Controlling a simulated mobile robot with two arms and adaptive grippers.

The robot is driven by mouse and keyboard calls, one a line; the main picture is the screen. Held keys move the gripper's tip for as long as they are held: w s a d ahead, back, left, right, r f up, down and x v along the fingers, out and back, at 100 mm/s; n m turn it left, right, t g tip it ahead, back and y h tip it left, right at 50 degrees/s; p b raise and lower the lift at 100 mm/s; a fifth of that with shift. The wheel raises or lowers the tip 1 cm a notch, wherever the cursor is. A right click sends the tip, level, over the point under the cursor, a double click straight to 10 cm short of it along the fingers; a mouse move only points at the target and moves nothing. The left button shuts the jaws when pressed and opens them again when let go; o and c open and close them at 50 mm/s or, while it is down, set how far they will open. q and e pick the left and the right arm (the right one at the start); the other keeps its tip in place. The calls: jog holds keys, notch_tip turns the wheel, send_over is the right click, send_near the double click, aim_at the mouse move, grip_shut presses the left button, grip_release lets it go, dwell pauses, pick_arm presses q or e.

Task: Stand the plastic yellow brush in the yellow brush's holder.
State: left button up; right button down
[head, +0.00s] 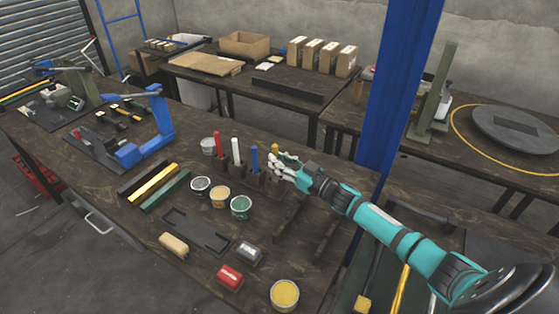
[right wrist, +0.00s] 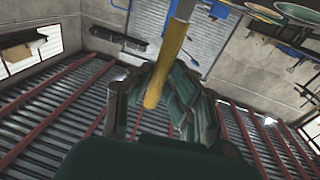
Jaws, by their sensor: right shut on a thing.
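My right gripper (head: 277,166) is shut on the yellow brush (head: 274,148), whose yellow top shows just above the fingers in the head view. In the right wrist view the yellow brush (right wrist: 168,65) runs between the fingers, with a paler grey part at the top edge. The gripper is at the right end of a row of dark holders, beside the blue brush (head: 254,157). The yellow brush's holder cannot be made out clearly; the fingers cover that spot. I cannot tell whether the brush's lower end is inside it. My left gripper is out of view.
A white brush (head: 236,150) and a red brush (head: 218,143) stand upright left of the blue one. Open paint tins (head: 241,207) stand in front of the row. A dark tray (head: 197,232) lies nearer. A blue post (head: 400,90) rises behind my right arm.

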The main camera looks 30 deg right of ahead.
jog(key=shift+f+b, duration=1.15)
jog(key=shift+f, duration=0.55)
jog(key=c, duration=1.2)
grip_release()
